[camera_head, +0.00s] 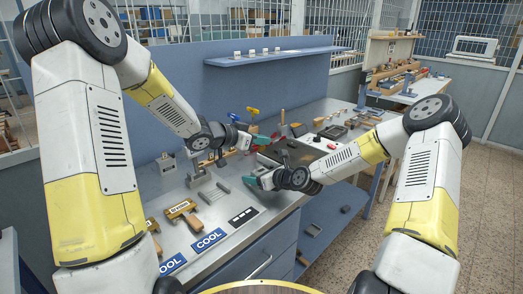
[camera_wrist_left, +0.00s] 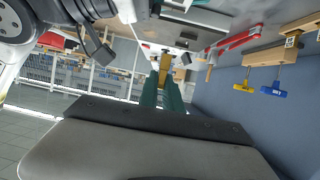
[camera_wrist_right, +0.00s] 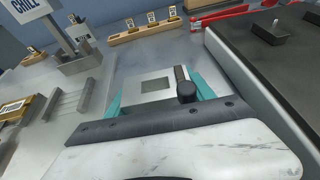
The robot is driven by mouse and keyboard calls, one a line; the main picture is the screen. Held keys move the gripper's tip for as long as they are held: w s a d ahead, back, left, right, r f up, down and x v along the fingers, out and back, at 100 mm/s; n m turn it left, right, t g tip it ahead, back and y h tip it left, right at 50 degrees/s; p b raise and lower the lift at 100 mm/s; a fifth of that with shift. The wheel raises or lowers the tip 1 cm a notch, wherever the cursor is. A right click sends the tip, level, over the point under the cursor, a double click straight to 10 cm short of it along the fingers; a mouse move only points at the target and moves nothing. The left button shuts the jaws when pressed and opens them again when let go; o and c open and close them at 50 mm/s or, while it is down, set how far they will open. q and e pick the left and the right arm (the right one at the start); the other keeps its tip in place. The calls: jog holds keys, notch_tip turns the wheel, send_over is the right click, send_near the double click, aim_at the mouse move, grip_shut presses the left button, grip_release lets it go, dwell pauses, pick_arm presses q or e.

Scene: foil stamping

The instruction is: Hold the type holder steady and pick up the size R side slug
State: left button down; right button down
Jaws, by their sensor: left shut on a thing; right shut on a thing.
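My right gripper (camera_head: 257,178) is low over the bench. In the right wrist view its teal fingers (camera_wrist_right: 160,95) are shut on a pale block with a square grey window, which looks like the type holder (camera_wrist_right: 136,93). A round black knob (camera_wrist_right: 187,93) sits at the block's right side. My left gripper (camera_head: 260,139) is higher and farther back. The size R side slug cannot be told apart in any view.
Grey bars (camera_wrist_right: 88,95) lie left of the right gripper. A dark-topped plate (camera_wrist_right: 268,55) stands close on its right. A blue panel (camera_head: 190,75) backs the bench.

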jog(key=shift+c, duration=1.4)
grip_release()
jog(key=shift+w, duration=0.1)
jog(key=shift+d, duration=0.1)
